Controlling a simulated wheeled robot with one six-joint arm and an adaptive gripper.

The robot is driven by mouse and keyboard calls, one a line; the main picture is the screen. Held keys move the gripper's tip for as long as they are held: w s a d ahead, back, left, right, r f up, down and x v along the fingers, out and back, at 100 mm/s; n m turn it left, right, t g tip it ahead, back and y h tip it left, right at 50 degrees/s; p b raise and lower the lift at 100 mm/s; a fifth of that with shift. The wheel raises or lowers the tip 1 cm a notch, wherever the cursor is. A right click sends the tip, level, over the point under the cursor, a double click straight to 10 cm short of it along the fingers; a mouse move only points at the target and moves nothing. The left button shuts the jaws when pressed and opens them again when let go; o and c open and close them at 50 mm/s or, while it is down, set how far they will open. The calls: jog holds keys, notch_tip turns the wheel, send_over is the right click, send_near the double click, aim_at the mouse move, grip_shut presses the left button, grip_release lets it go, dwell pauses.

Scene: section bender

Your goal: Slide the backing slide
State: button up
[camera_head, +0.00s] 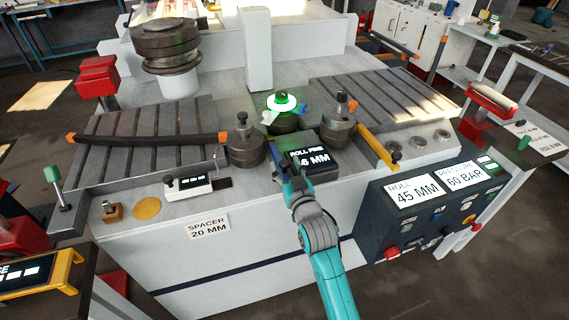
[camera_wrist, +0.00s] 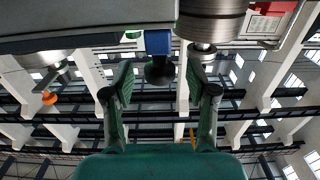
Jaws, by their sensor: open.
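No part is labelled as the backing slide, so I cannot tell for sure which part it is. In the wrist view, a black knob (camera_wrist: 160,73) under a blue block (camera_wrist: 158,42) shows in the gap between the fingers of my gripper (camera_wrist: 158,88). The fingers are apart, and neither visibly touches the knob. In the head view, my gripper (camera_head: 280,168) is at the machine's front middle, beside a black block marked "ROLL PINS" (camera_head: 308,157), its number partly hidden. A small blue part (camera_head: 303,108) shows beside the green-lit middle roll (camera_head: 282,104). The fingertips are hard to make out there.
Two round steel rolls (camera_head: 245,147) (camera_head: 338,128) flank the middle. A dark bar (camera_head: 150,139) lies at left, an orange-yellow bar (camera_head: 378,148) at right. A control panel (camera_head: 425,205) reads "ROLL 45 MM" and "60 BAR". A small slider unit (camera_head: 187,186) stands above the "SPACER 20 MM" label.

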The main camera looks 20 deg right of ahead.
aim_at(278, 155)
jog(key=shift+w, duration=0.8)
jog(key=shift+c, duration=0.2)
grip_shut()
jog(key=shift+w, duration=2.15)
jog(key=shift+r, duration=0.1)
jog(key=shift+o, duration=0.2)
grip_release()
jog(key=shift+w, duration=0.1)
